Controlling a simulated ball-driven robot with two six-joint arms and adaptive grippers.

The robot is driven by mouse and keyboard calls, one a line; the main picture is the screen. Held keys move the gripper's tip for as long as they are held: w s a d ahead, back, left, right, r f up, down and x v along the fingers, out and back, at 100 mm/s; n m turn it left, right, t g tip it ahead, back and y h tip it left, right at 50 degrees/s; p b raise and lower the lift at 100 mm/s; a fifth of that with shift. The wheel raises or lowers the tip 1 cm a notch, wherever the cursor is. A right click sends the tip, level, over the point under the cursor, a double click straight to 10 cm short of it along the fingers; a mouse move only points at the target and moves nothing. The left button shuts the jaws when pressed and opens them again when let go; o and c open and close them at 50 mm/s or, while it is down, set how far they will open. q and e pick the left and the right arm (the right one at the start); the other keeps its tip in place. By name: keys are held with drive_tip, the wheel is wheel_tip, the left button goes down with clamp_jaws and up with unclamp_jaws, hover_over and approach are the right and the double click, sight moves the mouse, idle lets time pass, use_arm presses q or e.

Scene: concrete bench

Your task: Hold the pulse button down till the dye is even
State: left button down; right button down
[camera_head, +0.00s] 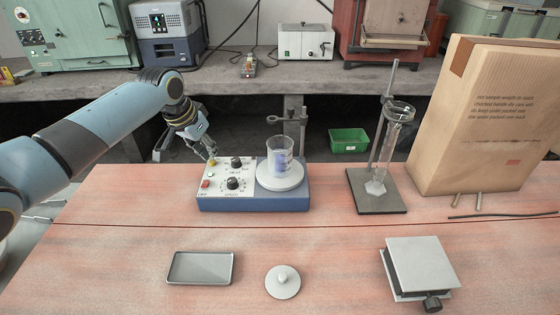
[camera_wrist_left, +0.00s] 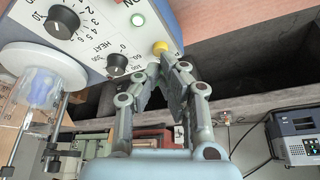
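The stirrer hotplate (camera_head: 253,199) is a blue box with a pale panel and two black knobs. Its yellow button (camera_wrist_left: 160,47) shows in the wrist view at the panel corner, and in the head view (camera_head: 212,163). My left gripper (camera_head: 211,157) is shut and empty, fingertips (camera_wrist_left: 163,62) at the yellow button; whether they press it I cannot tell. The glass beaker (camera_head: 279,150) stands on the round plate (camera_head: 280,181). Its dye is a blue-violet patch in paler liquid, uneven; the beaker also shows in the wrist view (camera_wrist_left: 40,88). My right gripper is out of view.
A glass cylinder on a stand (camera_head: 377,200) and a cardboard box (camera_head: 481,120) stand to the right. A grey tray (camera_head: 200,281), a white knobbed lid (camera_head: 282,288) and a lab jack (camera_head: 417,262) are in front. Bench between them is clear.

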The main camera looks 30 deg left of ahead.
sight(211, 162)
use_arm(q)
drive_tip(key=shift+f+b, duration=0.5)
drive_tip(key=shift+f, duration=0.5)
idle(3.2)
wheel_tip(211, 162, up, 6)
drive_tip(key=p, duration=0.7)
drive_tip(key=shift+r, duration=0.15)
